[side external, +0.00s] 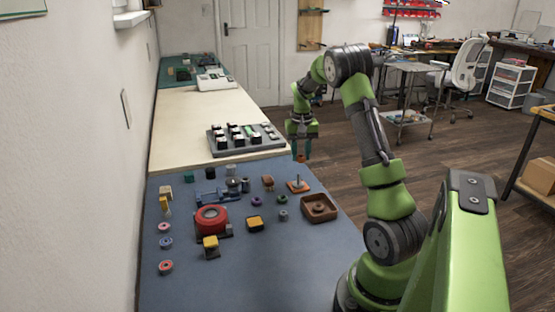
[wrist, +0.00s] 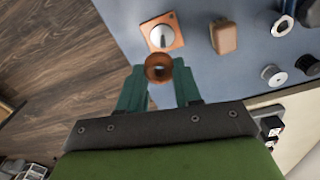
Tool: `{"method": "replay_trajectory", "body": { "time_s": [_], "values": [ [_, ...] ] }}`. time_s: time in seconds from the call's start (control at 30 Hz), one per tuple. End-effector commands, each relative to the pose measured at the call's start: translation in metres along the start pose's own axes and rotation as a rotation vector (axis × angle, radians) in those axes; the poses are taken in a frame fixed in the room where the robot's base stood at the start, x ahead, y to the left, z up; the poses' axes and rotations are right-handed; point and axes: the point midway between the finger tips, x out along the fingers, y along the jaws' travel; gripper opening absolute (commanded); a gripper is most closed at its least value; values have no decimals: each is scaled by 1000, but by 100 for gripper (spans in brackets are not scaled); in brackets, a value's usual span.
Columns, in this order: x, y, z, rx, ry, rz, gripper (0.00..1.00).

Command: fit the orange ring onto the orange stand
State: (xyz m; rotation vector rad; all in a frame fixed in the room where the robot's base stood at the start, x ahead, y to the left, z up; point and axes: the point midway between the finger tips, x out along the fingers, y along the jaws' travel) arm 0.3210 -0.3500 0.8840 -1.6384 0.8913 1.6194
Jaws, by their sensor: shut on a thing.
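The orange ring (wrist: 158,61) is between the fingertips of my gripper (wrist: 159,76) in the wrist view. My gripper is shut on it, with a dark hole visible through its middle. The orange stand (wrist: 162,32) is a square orange base with a pale upright peg, just beyond the ring in the wrist view. In the side view the stand (side external: 298,186) sits near the right edge of the blue mat, and my gripper (side external: 301,148) is above and behind it. The ring looks apart from the stand. It is small and hard to make out in the side view.
A brown block (side external: 268,182) stands left of the stand. A brown tray (side external: 319,208) lies in front of it. Purple and grey spools, a red round device (side external: 211,219) and yellow-topped blocks occupy the mat. A grey rack (side external: 243,139) with dark blocks stands behind.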

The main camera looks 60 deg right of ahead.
Motion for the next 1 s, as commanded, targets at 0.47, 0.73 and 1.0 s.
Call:
{"method": "replay_trajectory", "body": {
  "time_s": [0.47,0.73,1.0],
  "values": [
    [20,-5,2,-3,-19,-9,5],
    [33,-5,2,-2,-17,-9,5],
    [34,-5,2,-2,-17,-9,5]
  ]
}}
